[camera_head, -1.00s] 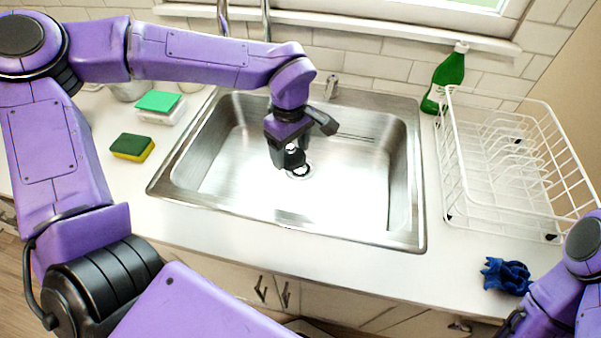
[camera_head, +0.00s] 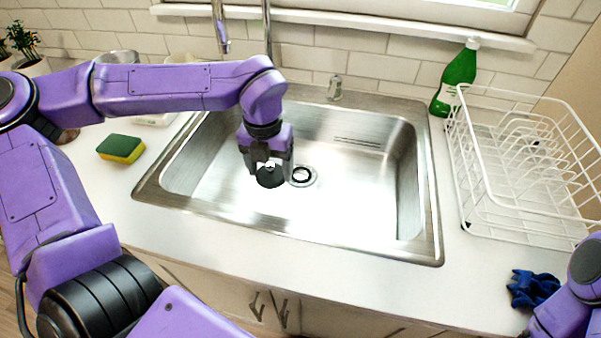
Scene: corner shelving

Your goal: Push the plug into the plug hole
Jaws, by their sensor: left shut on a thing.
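The plug hole (camera_head: 302,176) is a dark round opening with a metal rim in the floor of the steel sink (camera_head: 350,205). My left gripper (camera_head: 268,167) points down inside the sink, just left of the hole. It is shut on a black round plug (camera_head: 270,180), whose disc shows below the fingers. The plug is beside the hole, not over it; its height above the sink floor is hard to tell. My right arm shows only at the lower right edge, and its gripper is out of view.
A white wire dish rack (camera_head: 520,180) and a green bottle (camera_head: 457,78) stand right of the sink. A sponge (camera_head: 121,148) lies on the left counter. The tap (camera_head: 221,28) is behind my left arm.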

